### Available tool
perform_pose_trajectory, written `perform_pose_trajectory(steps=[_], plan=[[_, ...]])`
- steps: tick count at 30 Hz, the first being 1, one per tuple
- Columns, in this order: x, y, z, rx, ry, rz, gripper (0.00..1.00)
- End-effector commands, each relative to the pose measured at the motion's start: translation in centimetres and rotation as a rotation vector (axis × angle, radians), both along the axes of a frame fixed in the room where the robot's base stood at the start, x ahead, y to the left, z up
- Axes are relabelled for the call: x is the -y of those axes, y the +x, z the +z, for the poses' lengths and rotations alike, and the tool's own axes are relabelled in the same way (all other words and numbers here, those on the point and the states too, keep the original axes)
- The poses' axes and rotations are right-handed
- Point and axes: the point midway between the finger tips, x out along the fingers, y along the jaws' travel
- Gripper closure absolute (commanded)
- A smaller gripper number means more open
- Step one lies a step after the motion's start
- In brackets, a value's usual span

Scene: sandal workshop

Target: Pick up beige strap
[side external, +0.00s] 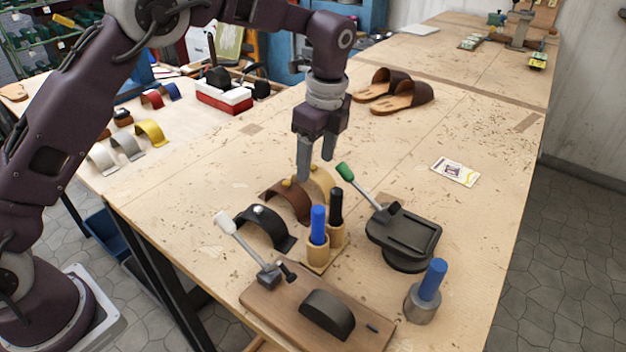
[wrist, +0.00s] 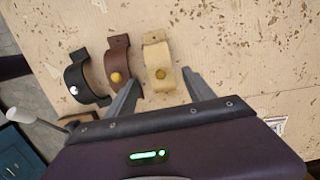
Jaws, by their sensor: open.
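The beige strap (side external: 323,181) is a curved band with a yellow-brown knob, standing on the wooden table. It is partly hidden in the side view by the brown strap and a marker. In the wrist view the beige strap (wrist: 157,54) lies just beyond my fingertips, roughly between their lines. My gripper (side external: 316,168) points down above the straps, open and empty; its two fingers also show apart in the wrist view (wrist: 163,80). The brown strap (side external: 288,203) stands beside the beige one, with the black strap (side external: 266,226) beyond it.
A holder (side external: 318,255) with blue and black markers stands close to the straps. A press with a green handle (side external: 345,172) is to the right, and a wooden board (side external: 270,305) with a white-handled lever is in front. Sandals (side external: 402,97) lie behind; the table between is clear.

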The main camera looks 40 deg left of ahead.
Motion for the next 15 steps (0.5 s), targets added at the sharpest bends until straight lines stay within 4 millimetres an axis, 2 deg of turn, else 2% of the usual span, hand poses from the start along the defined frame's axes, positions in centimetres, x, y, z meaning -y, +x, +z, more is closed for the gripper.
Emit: perform_pose_trajectory(steps=[3,6,13,14,15], plan=[[-0.8,0.1,-2.3,-0.004,0.000,0.001,0.38],[-0.9,0.1,-3.6,-0.002,-0.001,0.002,0.38],[-0.9,0.2,-3.9,0.001,-0.001,0.003,0.38],[-0.9,0.2,-3.9,0.001,-0.001,0.003,0.40],[-0.9,0.2,-3.9,0.001,-0.001,0.003,0.48]])
